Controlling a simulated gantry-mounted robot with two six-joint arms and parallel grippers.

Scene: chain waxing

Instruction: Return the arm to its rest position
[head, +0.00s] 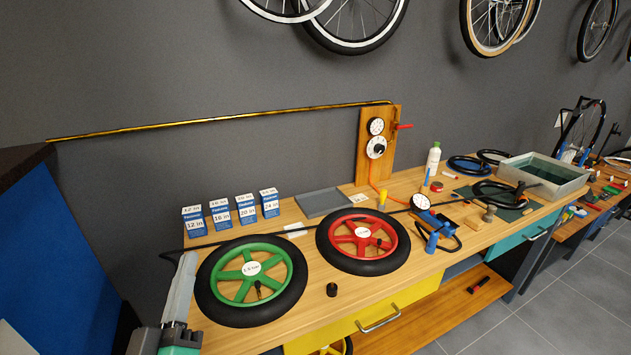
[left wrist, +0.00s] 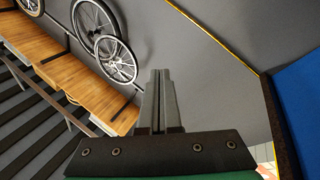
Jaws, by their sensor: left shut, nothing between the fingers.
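My left gripper (head: 187,262) is at the lower left of the head view, with its grey fingers pointing up beside the workbench's left end. In the left wrist view its two fingers (left wrist: 160,75) lie together, shut, with nothing between them. The fingers stand against a grey wall there and appear apart from every object. My right gripper is in neither view.
The wooden bench (head: 330,290) holds a green-hubbed wheel (head: 222,291), a red-hubbed wheel (head: 335,252), blue-and-white boxes (head: 220,217) and a grey tray (head: 323,202). A blue panel (head: 45,260) stands at left. A metal basin (head: 585,186) is at far right.

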